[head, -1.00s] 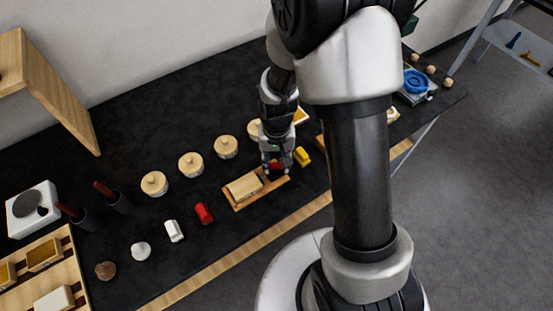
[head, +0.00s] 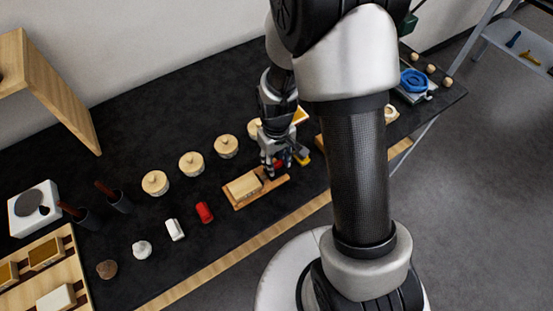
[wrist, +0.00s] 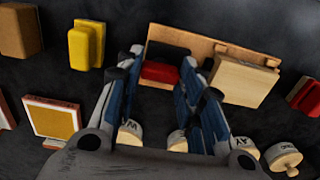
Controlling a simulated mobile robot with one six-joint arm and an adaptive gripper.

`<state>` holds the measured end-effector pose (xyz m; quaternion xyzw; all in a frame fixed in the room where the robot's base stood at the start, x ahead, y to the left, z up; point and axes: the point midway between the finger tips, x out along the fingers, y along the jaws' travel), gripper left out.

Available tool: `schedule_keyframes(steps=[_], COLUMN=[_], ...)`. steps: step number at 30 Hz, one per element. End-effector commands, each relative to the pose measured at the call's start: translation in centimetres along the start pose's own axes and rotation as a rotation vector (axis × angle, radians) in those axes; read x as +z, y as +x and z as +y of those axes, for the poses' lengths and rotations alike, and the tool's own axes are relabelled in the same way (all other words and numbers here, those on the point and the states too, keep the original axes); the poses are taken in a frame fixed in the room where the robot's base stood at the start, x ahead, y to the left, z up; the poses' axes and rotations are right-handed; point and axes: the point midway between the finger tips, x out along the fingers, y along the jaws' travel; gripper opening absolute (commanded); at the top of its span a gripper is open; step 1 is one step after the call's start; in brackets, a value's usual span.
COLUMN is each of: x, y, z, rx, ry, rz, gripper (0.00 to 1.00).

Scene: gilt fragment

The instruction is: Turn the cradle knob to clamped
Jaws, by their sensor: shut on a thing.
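The cradle is a wooden board (head: 268,190) with a pale block (head: 244,185) resting on its left part. Its red knob (head: 279,163) is at the right end. In the wrist view the board (wrist: 185,42), the pale block (wrist: 241,80) and the red knob (wrist: 160,72) show again. My gripper (head: 275,170) points down over the knob end. In the wrist view its fingers (wrist: 165,75) stand on either side of the knob and it is shut on it. The fingers hide the knob's edges, and no position mark is readable.
A yellow block (head: 304,158) lies close to the right of my gripper. A red block (head: 204,212) and a white block (head: 174,229) lie to the left. Round lidded jars (head: 191,164) stand in a row behind. Dark table is bare in front of the cradle.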

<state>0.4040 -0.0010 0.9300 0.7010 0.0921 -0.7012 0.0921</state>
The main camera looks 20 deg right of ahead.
Motion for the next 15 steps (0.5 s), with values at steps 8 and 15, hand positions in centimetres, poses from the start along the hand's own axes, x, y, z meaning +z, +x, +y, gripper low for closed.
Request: schedule_keyframes(steps=[8,15], x=[-0.05,-0.04], y=[-0.02,-0.02], z=[0.01,0.01], rx=[0.0,0.0], ry=[-0.002,-0.001], rz=[0.001,0.001], gripper=[0.11,0.45])
